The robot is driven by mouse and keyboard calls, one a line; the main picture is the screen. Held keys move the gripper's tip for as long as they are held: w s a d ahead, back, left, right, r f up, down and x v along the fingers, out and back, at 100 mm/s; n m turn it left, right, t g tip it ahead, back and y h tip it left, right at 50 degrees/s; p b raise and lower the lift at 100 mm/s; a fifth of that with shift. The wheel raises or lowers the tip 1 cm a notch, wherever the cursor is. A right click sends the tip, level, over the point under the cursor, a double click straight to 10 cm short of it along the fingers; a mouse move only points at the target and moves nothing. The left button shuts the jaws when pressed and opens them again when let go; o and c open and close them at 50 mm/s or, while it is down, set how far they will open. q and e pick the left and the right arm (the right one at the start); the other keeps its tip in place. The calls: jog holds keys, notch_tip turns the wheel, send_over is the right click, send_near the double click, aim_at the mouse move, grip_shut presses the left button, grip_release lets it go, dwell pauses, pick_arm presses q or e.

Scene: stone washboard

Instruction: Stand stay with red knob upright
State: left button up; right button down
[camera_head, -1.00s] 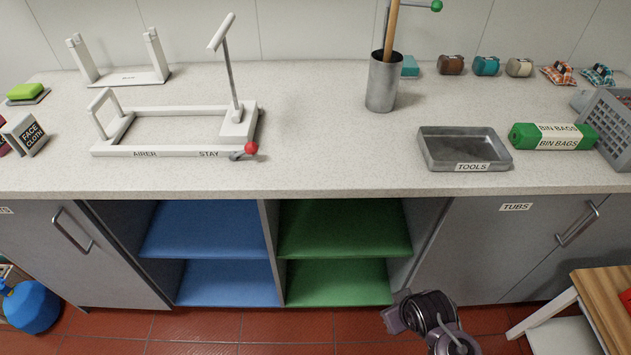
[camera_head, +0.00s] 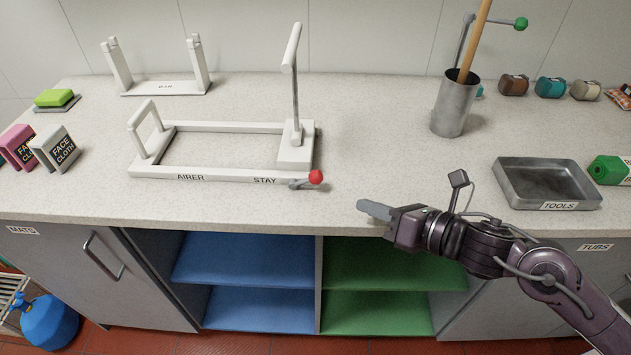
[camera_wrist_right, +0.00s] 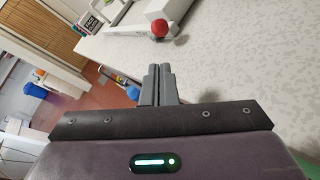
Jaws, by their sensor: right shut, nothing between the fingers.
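The airer (camera_head: 222,174) is a pale rectangular frame on the counter, marked AIRER and STAY along its front bar. The stay is a short grey rod (camera_head: 300,184) at the front right corner, lying low and not upright. It ends in a red knob (camera_head: 316,177), which also shows in the right wrist view (camera_wrist_right: 159,28), beyond the fingertips. My right gripper (camera_head: 366,207) is shut and empty, over the counter's front edge, right of the knob and apart from it. Its closed fingers show in the wrist view (camera_wrist_right: 159,72). My left gripper is out of view.
A pale post with a crossbar (camera_head: 296,90) rises from the airer's right end. A grey TOOLS tray (camera_head: 508,185) lies to the right. A metal canister (camera_head: 455,106) with a wooden handle stands behind.

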aim_at(330, 205)
jog(key=p+x, duration=0.2)
jog(key=x, duration=0.7)
jog(key=shift+r, duration=0.1)
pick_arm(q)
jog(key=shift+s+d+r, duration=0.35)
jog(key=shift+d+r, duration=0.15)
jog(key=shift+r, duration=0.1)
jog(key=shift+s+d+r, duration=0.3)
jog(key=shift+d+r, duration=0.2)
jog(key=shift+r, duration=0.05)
pick_arm(e)
jog(key=shift+w+a, duration=0.15)
jog(key=shift+a, duration=0.05)
pick_arm(q)
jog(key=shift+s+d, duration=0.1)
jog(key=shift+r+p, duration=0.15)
jog(key=shift+p, duration=0.15)
pick_arm(e)
jog(key=shift+r, duration=0.1)
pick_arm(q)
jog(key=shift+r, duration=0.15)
pick_arm(e)
jog(key=shift+h, duration=0.3)
